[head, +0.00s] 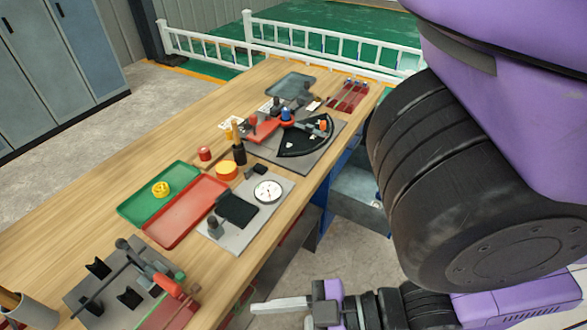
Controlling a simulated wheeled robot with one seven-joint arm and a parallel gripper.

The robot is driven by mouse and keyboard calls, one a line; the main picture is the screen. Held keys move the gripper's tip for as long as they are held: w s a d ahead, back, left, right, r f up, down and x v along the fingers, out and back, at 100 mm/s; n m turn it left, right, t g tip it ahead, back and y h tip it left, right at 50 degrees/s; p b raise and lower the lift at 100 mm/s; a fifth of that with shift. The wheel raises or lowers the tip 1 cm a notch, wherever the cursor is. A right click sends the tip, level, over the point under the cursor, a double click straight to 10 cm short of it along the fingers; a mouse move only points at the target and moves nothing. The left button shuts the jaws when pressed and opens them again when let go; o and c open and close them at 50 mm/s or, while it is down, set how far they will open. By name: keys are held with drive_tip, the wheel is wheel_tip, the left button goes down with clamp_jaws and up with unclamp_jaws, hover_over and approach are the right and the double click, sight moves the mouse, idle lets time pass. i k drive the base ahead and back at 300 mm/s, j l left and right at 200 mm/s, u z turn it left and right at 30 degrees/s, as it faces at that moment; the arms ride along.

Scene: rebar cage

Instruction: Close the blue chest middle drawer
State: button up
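The blue chest (323,192) stands under the wooden workbench and shows only in part past the bench edge. One of its drawers (356,186) is pulled out to the right, with its grey inside in view. The black tyre-like part of my arm hides its right end, and I cannot tell for sure which drawer it is. My gripper (280,306) is at the bottom of the picture, pointing left, below and apart from the drawer. One pale finger shows clearly; the other is not clear, so its opening cannot be told.
The workbench (60,222) carries a green tray (150,190), a red tray (185,212), a dial gauge (267,191) and several tools. Grey lockers (55,60) stand at left, a white fence (330,45) behind. Bare floor (330,240) lies between bench and arm.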

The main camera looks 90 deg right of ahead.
sight(351, 193)
drive_tip(key=k+l+u, duration=0.25)
drive_tip(key=k+l, duration=1.15)
drive_tip(key=l, duration=0.55)
drive_tip(key=k+l+u, duration=0.2)
drive_tip(key=k+l, duration=1.35)
drive_tip(key=l, duration=0.1)
